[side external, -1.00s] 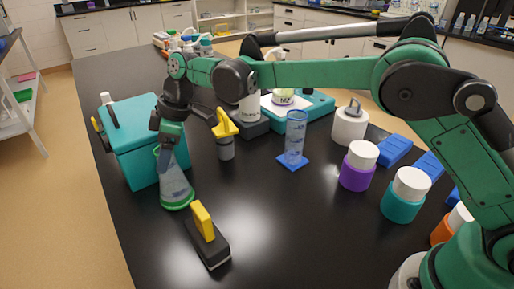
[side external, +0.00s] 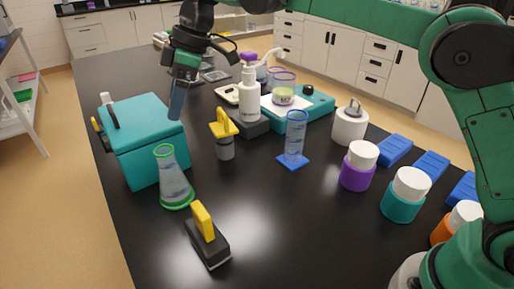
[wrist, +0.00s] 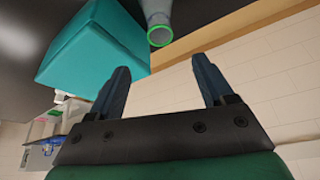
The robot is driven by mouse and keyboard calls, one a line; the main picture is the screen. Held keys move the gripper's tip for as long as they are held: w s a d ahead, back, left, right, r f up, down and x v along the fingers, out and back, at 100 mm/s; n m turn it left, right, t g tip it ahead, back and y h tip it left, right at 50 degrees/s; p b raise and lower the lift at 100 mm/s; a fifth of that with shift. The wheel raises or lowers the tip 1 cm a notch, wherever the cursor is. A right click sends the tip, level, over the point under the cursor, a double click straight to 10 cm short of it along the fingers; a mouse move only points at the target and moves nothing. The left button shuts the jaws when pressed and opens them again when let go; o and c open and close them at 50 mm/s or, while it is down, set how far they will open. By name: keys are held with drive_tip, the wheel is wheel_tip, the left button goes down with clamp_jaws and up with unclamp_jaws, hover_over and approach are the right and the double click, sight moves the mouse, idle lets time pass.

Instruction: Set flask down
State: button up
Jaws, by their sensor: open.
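The flask (side external: 174,182) is a clear conical vessel with a green rim and a green base ring. It stands upright on the black bench, in front of the teal box, in the side external view. In the wrist view the flask (wrist: 157,18) shows at the top edge, with its green rim toward the camera and its lower part cut off. My gripper (side external: 177,105) is raised above and behind the flask, apart from it. In the wrist view my gripper (wrist: 162,75) has its two fingers spread with nothing between them.
The teal box (side external: 150,155) stands close behind and left of the flask. A yellow-handled tool (side external: 206,238) lies in front; a yellow-topped item (side external: 223,136) stands to the right. A blue-based cylinder (side external: 294,140) and several jars stand farther right. Bench between is clear.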

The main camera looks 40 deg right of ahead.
drive_tip(key=s+d+r+m+t+h, duration=0.1)
drive_tip(key=s+d+r+m+t, duration=0.15)
drive_tip(key=s+d+m, duration=0.55)
drive_tip(key=s+d+f+m+t+h, duration=0.3)
drive_tip(key=s+d+f+m, duration=0.2)
drive_tip(key=s+d+f, duration=0.4)
drive_tip(key=shift+s+d+f, duration=0.15)
drive_tip(key=shift+s+d, duration=0.15)
drive_tip(key=shift+s, duration=0.05)
